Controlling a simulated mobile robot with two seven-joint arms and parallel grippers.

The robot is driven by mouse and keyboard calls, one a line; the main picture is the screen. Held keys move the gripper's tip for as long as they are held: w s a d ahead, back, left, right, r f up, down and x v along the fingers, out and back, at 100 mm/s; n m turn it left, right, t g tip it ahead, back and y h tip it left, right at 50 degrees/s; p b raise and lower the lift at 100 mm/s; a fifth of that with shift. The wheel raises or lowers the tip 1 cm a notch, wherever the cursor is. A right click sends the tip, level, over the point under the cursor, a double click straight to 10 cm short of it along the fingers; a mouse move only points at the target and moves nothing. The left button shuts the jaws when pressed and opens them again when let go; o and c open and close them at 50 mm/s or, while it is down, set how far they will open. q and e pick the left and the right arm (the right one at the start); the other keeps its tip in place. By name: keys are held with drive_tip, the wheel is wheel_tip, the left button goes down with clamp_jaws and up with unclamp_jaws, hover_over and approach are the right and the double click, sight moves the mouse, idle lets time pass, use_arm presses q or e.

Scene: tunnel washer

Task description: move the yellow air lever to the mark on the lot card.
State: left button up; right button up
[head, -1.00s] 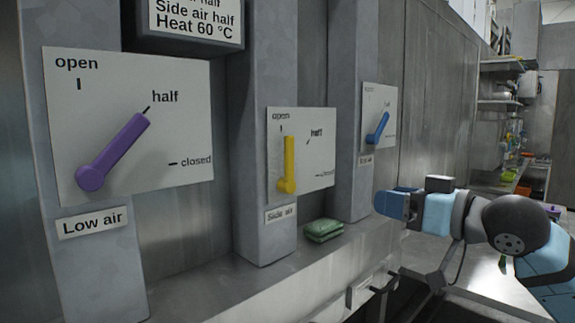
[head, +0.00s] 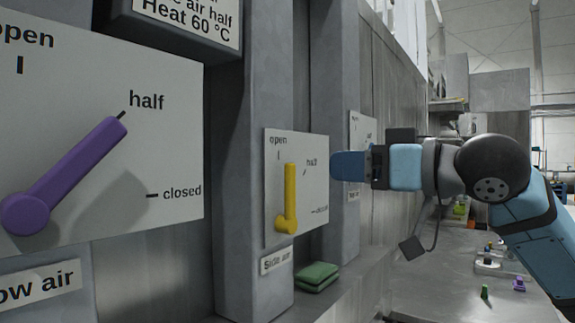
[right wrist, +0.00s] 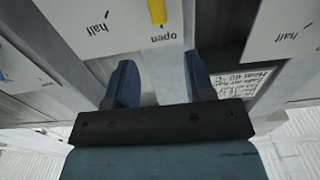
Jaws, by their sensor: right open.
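The yellow air lever (head: 288,198) stands upright on the middle white plate, labelled Side air. Its tip is near the open mark and left of the half mark (head: 306,171). It also shows at the top of the right wrist view (right wrist: 157,11). The lot card (head: 190,16), partly cut off at the top, reads "air half" and "Heat 60 °C". My right gripper (head: 338,165) is just right of the plate, apart from the lever. In the right wrist view it is open and empty (right wrist: 160,82). My left gripper is not in view.
A purple lever (head: 75,170) on the Low air plate points at half. Another plate (head: 362,132) is partly hidden behind my right gripper. A steel counter (head: 440,285) holds small items.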

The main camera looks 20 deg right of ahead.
sight(293, 165)
drive_tip(key=x, duration=1)
drive_tip(key=shift+w+a, duration=0.3)
clamp_jaws()
